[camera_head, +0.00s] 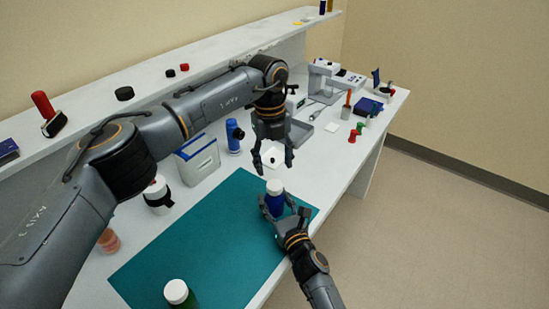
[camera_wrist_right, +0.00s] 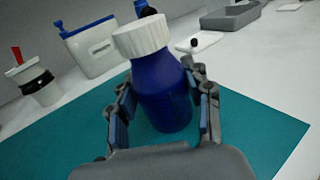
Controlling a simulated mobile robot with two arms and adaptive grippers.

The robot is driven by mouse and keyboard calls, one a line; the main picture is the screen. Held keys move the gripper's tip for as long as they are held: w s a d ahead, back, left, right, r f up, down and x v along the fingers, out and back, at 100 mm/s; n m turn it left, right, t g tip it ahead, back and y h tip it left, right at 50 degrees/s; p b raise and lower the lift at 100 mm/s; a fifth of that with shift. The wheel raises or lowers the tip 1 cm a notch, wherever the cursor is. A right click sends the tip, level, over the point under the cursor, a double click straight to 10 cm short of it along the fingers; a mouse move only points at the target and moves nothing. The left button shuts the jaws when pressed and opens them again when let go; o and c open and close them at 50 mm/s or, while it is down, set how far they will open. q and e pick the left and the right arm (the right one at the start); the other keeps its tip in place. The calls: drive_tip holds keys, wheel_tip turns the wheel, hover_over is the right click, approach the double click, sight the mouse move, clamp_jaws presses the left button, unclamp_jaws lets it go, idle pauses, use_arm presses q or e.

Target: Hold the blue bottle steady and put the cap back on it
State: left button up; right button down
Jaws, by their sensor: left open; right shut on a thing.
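The blue bottle (camera_head: 274,204) stands near the right edge of the teal mat, and it also shows in the right wrist view (camera_wrist_right: 163,98). A white ribbed cap (camera_head: 275,186) sits on its mouth, seen closely in the right wrist view (camera_wrist_right: 142,37); whether it is screwed tight I cannot tell. My right gripper (camera_head: 284,210) is shut around the bottle's body, with a finger on each side in the right wrist view (camera_wrist_right: 163,92). My left gripper (camera_head: 273,167) is open and empty, pointing down above the cap and apart from it.
The teal mat (camera_head: 190,250) is mostly bare. A white-capped green bottle (camera_head: 177,292) stands at its front. A white bin (camera_head: 198,160), a blue object (camera_head: 234,137) and a white jar with a black band (camera_head: 158,195) stand behind. A shelf (camera_head: 80,110) runs along the back.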

sight(274, 185)
use_arm(q)
drive_tip(key=n, duration=0.6)
drive_tip(key=shift+d+r+n+t+y, duration=0.1)
drive_tip(key=shift+r+n+t+y, duration=0.2)
drive_tip(key=shift+r+n, duration=0.1)
drive_tip(key=shift+f, duration=4.05)
